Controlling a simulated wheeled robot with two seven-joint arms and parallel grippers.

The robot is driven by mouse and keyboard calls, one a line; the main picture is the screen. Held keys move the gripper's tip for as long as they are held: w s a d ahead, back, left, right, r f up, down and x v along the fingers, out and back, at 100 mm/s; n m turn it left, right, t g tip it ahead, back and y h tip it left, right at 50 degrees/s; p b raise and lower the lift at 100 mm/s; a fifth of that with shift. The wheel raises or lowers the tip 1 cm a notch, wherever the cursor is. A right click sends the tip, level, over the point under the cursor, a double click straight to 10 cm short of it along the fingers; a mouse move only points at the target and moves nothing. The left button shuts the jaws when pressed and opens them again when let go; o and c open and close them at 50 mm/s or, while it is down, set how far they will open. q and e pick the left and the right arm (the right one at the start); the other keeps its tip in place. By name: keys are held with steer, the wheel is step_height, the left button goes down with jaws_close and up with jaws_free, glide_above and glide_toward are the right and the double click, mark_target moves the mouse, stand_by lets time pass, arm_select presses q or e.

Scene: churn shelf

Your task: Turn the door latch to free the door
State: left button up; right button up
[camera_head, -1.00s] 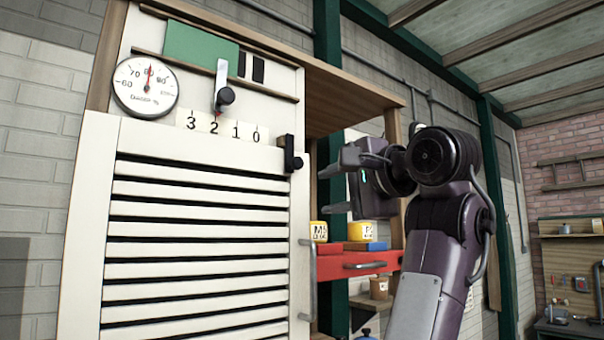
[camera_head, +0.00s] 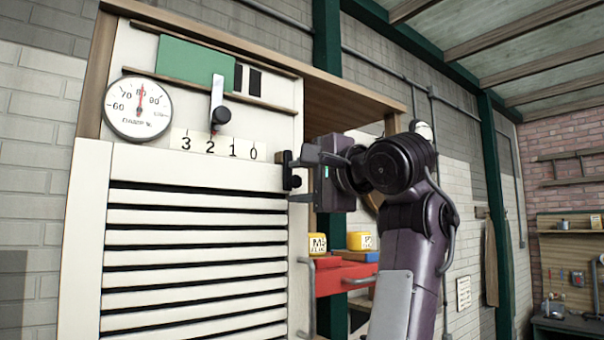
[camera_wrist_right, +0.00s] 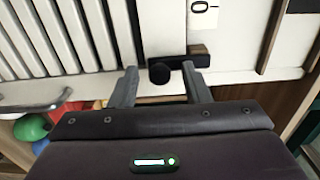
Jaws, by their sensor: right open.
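The black door latch (camera_head: 290,171) sits at the upper right edge of the white slatted door (camera_head: 190,230). In the right wrist view the latch (camera_wrist_right: 180,64) shows as a bar with a round knob at its left end. My right gripper (camera_head: 296,176) is open at the latch. In the right wrist view its two fingers (camera_wrist_right: 158,82) stand either side of the knob, with a gap visible around it. I cannot tell whether either finger touches the latch. My left gripper is not in view.
A dial gauge (camera_head: 138,108) and a lever (camera_head: 219,112) above a 3-2-1-0 scale are left of the latch. The door's metal handle (camera_head: 307,295) is below.

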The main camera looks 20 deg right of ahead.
steer(key=shift+c, duration=0.3)
steer(key=shift+w, duration=0.1)
jaws_close()
steer(key=shift+f, duration=0.1)
